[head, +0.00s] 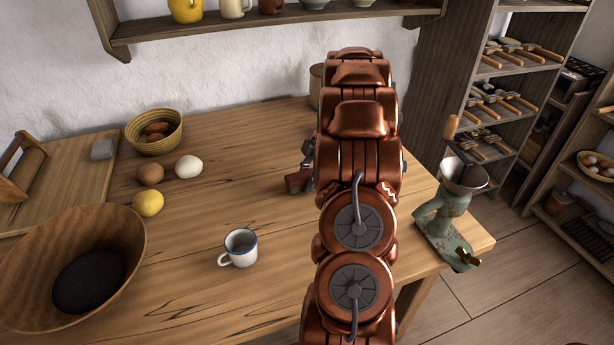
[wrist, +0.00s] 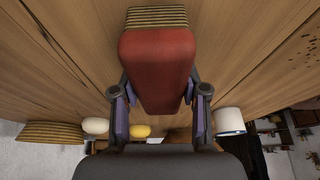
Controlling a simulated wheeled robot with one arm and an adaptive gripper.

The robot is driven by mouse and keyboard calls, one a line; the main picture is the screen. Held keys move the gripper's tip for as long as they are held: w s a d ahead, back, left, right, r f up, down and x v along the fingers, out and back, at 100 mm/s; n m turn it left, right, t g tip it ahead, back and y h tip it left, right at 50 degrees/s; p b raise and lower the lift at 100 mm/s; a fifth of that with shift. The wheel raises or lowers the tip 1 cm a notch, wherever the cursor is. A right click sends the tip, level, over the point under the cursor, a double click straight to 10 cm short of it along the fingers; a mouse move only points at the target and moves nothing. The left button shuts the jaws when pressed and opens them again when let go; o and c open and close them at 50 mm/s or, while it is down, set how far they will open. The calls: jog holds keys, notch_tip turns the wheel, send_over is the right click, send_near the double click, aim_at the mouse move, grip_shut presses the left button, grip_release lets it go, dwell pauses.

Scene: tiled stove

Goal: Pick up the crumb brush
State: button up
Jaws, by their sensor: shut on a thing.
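The crumb brush (wrist: 157,65) has a dark red body with a band of striped tan and dark bristles at its far end. In the wrist view it sits between the two fingers of my gripper (wrist: 158,95), which are shut on it. In the head view a small red part of the brush (head: 297,181) shows at the left of my arm, with part of my gripper (head: 308,163) beside it. The rest is hidden behind my arm. I cannot tell whether the brush touches the table.
A green grinder (head: 440,215) is at the right edge. A wall shelf (head: 270,27) hangs behind.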

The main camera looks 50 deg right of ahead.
aim_at(304, 175)
notch_tip(304, 175, up, 3)
jog(key=shift+b, duration=0.5)
jog(key=shift+a+r, duration=0.1)
jog(key=shift+r, duration=0.15)
jog(key=s+a, duration=0.3)
jog(key=s, duration=0.1)
jog(key=s+a+r+b, duration=0.1)
jog(key=s+a, duration=0.2)
jog(key=a, duration=0.1)
jog(key=s+a+b, duration=0.1)
jog(key=s+a, duration=0.2)
jog(key=s, duration=0.1)
jog(key=shift+s+a+r, duration=0.25)
jog(key=shift+s+a, duration=0.05)
jog(key=shift+a, duration=0.1)
